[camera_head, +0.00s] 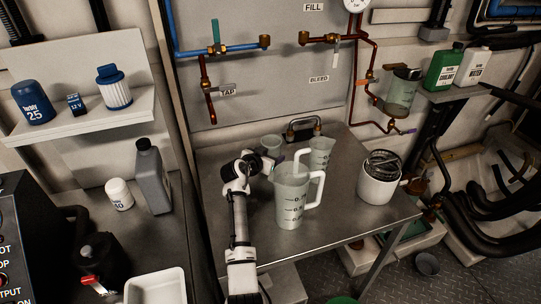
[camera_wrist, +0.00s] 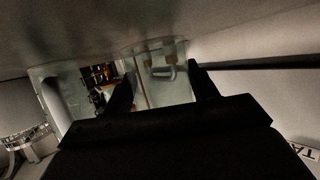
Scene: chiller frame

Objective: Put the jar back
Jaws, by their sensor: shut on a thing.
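My gripper (camera_head: 267,160) is low over the steel bench, at the small clear jar-like cup (camera_head: 271,142) behind the large jug. In the wrist view my gripper (camera_wrist: 162,74) has its two dark fingers either side of a clear vessel (camera_wrist: 155,52), and it is shut on it. This looks like the small cup, its lower part hidden in the head view by my gripper. Another clear, greenish jar (camera_head: 399,96) with a dark top is at the copper pipes on the right wall.
A large measuring jug (camera_head: 291,204) stands close right of my gripper, with a smaller jug (camera_head: 320,152) behind it. A white pot (camera_head: 378,184) stands at the bench's right. Pipes and valves line the back wall. The front bench (camera_head: 330,235) is clear.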

